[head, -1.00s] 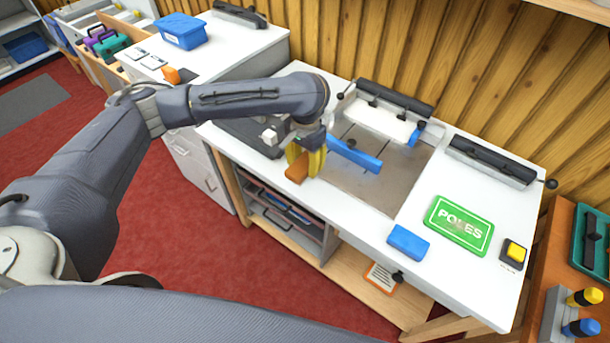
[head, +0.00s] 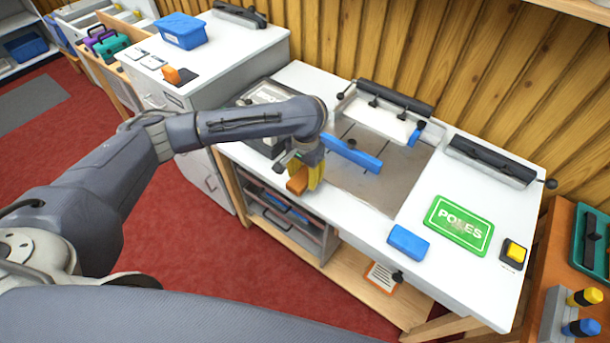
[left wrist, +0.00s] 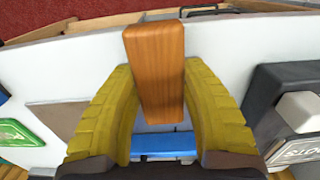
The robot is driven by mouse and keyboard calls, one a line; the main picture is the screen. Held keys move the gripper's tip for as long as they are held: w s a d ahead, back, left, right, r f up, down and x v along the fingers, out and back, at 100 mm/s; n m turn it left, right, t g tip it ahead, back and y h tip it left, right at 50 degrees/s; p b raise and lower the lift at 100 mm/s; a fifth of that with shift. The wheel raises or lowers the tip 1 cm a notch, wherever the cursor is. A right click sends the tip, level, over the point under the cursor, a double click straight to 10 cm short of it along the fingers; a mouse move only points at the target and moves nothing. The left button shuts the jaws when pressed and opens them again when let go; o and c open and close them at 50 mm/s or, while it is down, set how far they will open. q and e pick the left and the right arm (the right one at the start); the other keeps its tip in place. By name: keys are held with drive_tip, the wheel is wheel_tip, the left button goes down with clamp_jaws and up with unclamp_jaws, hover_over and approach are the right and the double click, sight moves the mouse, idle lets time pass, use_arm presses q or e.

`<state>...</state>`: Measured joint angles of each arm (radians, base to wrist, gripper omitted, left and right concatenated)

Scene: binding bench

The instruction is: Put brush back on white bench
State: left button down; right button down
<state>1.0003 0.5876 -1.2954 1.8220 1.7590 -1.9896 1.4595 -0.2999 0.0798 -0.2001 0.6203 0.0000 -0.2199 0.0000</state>
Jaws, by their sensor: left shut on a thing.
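An orange-brown wooden block, which I take for the brush (head: 297,182), is held between the yellow fingers of my left gripper (head: 312,172). In the left wrist view the brush (left wrist: 155,70) stands out beyond the fingers of the gripper (left wrist: 163,100), which are shut on its sides. Its bristles cannot be made out. The gripper is at the front left part of the white bench (head: 360,232), left of the grey plate. I cannot tell whether the brush touches the bench top. My right gripper is not in view.
A blue block (head: 408,242), green sign (head: 459,226) and yellow button (head: 515,251) are at the right. Bare white top lies between.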

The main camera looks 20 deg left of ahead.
sight(305, 174)
use_arm(q)
drive_tip(key=shift+f, duration=0.2)
drive_tip(key=c, duration=0.8)
unclamp_jaws()
drive_tip(key=shift+f, duration=0.1)
wheel_tip(305, 174, up, 13)
drive_tip(key=shift+f, duration=0.2)
